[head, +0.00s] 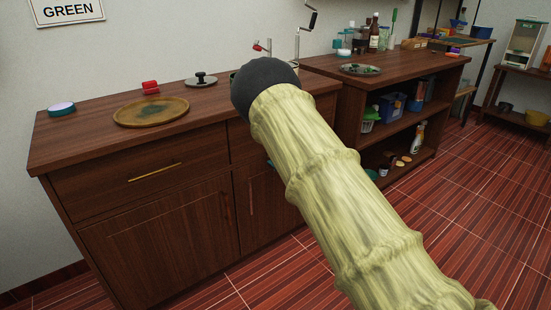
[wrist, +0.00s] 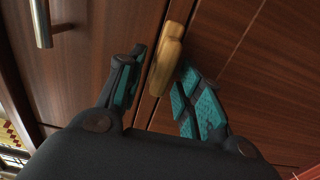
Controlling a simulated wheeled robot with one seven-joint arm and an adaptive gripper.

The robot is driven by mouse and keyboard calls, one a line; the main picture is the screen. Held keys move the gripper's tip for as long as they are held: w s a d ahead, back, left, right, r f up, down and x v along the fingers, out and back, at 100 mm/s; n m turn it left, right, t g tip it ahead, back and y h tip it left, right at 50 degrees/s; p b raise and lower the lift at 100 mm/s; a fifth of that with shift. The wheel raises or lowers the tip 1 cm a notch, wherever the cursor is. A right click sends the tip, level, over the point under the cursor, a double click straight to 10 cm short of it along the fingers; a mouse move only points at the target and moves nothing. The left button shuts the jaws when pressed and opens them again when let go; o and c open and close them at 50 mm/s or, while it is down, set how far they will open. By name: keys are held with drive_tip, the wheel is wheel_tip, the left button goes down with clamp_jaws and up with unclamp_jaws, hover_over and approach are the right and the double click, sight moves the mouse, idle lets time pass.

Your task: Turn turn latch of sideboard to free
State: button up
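The sideboard (head: 85,190) is dark brown wood with drawers and doors, at the left of the head view. In the wrist view, the turn latch (wrist: 168,50) is a tan, brass-like bar, slightly tilted, on the seam between two wooden panels. My gripper (wrist: 157,70) is open with its teal-padded fingers on either side of the latch. The right fingertip is very close to the latch; whether it touches I cannot tell. A gap shows at the left finger. In the head view my arm hides the latch and most of the gripper.
A metal bar handle (wrist: 42,22) is at the upper left of the wrist view. On the sideboard top are a round wooden tray (head: 178,105), a red item (head: 150,87) and a dark-knobbed lid (head: 201,80). An open-shelved cabinet (head: 400,147) stands to the right. The tiled floor at right is clear.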

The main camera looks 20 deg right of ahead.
drive_tip(key=v, duration=1.1)
drive_tip(key=shift+s, duration=0.4)
drive_tip(key=shift+d, duration=0.1)
drive_tip(key=s+f+m+g+h, duration=0.3)
drive_tip(key=s+f+m, duration=0.3)
drive_tip(key=s+f, duration=0.45)
drive_tip(key=s+f+m+g+h, duration=0.3)
drive_tip(key=s+f+m, duration=0.35)
drive_tip(key=f, duration=0.65)
drive_tip(key=s+a+f+m+g, duration=0.3)
drive_tip(key=s+f+g, duration=0.1)
drive_tip(key=s, duration=0.8)
drive_tip(key=s+a+f+m+g, duration=0.3)
drive_tip(key=s+m, duration=0.1)
drive_tip(key=s, duration=0.8)
drive_tip(key=s+a+f+m+g, duration=0.3)
drive_tip(key=s+f+g, duration=0.1)
drive_tip(key=s, duration=0.8)
wheel_tip(320, 180, up, 33)
drive_tip(key=p, duration=3.3)
